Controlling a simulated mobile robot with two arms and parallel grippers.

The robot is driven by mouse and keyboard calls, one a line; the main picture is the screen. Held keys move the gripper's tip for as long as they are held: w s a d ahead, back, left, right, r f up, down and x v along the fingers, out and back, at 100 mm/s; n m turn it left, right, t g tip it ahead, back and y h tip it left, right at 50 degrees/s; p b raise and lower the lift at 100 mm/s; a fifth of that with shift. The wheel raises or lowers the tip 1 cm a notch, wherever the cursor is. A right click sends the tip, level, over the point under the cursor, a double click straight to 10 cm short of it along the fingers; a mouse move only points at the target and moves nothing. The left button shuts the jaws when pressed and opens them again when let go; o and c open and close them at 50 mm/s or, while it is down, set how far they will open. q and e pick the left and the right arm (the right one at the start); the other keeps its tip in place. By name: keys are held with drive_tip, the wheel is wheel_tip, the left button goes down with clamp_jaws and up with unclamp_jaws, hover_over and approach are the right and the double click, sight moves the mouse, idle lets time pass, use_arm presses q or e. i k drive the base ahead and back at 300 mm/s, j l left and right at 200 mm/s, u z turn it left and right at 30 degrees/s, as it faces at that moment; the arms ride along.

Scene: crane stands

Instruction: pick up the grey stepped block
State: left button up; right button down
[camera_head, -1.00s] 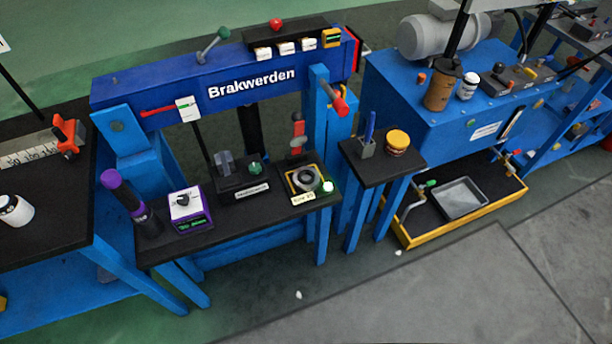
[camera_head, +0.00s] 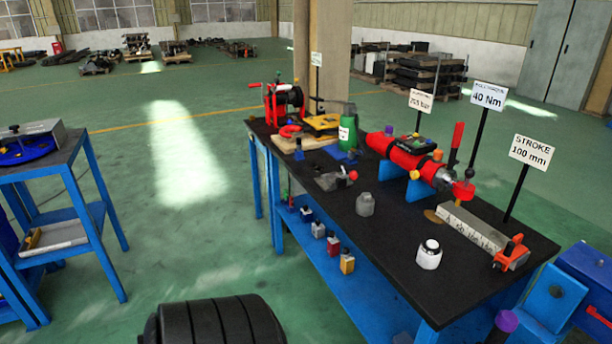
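A small grey piece (camera_head: 365,204) stands upright near the middle of the black-topped workbench (camera_head: 395,245). Its top is narrower than its body, so it may be the grey stepped block, but it is too small to be sure. A long pale grey bar with markings (camera_head: 470,232) lies at the right of the bench, with a red clamp (camera_head: 511,253) at its near end. Neither of my grippers is in view.
A white jar (camera_head: 429,254) stands near the bench's front. A red cylinder device (camera_head: 405,158) and a green bottle (camera_head: 347,130) stand behind. Sign posts, including the STROKE sign (camera_head: 531,152), rise at the right. A black ribbed object (camera_head: 215,322) is at the bottom edge.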

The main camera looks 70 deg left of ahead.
sight(365, 205)
drive_tip(key=u, duration=1.7)
